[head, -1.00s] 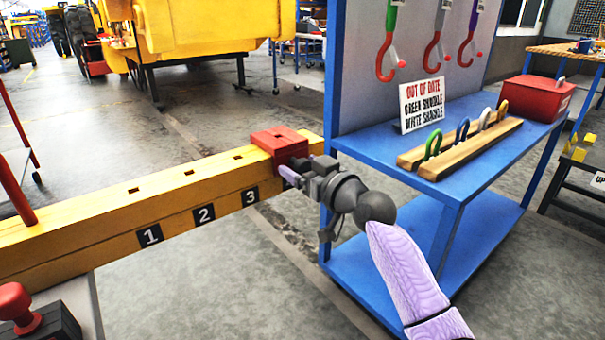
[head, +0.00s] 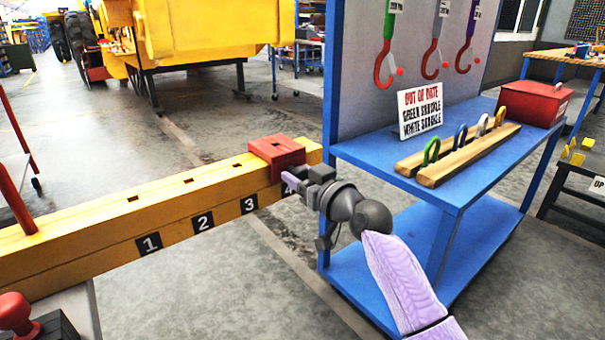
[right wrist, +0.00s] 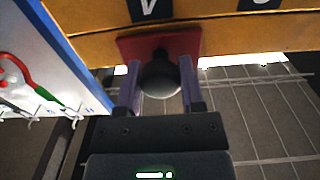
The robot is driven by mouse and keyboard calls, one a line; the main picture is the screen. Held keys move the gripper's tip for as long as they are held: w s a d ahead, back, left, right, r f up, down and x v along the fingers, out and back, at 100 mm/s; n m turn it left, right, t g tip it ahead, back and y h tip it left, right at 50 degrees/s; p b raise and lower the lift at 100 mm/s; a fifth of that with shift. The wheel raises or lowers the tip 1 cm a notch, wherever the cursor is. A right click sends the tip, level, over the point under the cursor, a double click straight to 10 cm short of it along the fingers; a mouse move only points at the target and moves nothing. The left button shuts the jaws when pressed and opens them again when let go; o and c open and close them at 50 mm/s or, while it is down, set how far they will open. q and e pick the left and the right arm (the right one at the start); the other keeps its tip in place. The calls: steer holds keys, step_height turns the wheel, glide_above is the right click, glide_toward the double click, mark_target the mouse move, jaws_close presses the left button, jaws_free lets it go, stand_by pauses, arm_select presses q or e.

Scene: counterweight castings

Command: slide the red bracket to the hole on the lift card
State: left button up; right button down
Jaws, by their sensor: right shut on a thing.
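The red bracket (head: 276,150) sits over the yellow beam (head: 100,226) near its right end, past the plate marked 3. A plate partly hidden by my gripper shows just below the bracket. My right gripper (head: 291,177) is shut on the bracket at the beam's near side. In the right wrist view, its two fingers (right wrist: 159,90) stand either side of a dark round knob on the red bracket (right wrist: 185,43). Small square holes show along the beam top to the bracket's left; any hole under the bracket is hidden. I cannot make out a lift card. My left gripper is out of view.
A blue stand (head: 357,151) rises close to the beam's right end, with hooks, colored shackles, a red box (head: 533,102) and an out-of-date sign (head: 420,108). Floor before the beam is clear.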

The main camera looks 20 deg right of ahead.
steer(key=s+a+p, duration=0.1)
steer(key=a+p, duration=0.1)
steer(key=s+a+p, duration=0.1)
steer(key=a+p, duration=0.1)
steer(key=a, duration=0.1)
steer(key=s+a+p, duration=0.1)
steer(key=a+p, duration=0.1)
steer(key=a, duration=0.1)
steer(key=shift+r, duration=0.15)
steer(key=shift+a, duration=0.15)
steer(key=shift+f, duration=0.2)
steer(key=shift+c, duration=1.1)
jaws_free()
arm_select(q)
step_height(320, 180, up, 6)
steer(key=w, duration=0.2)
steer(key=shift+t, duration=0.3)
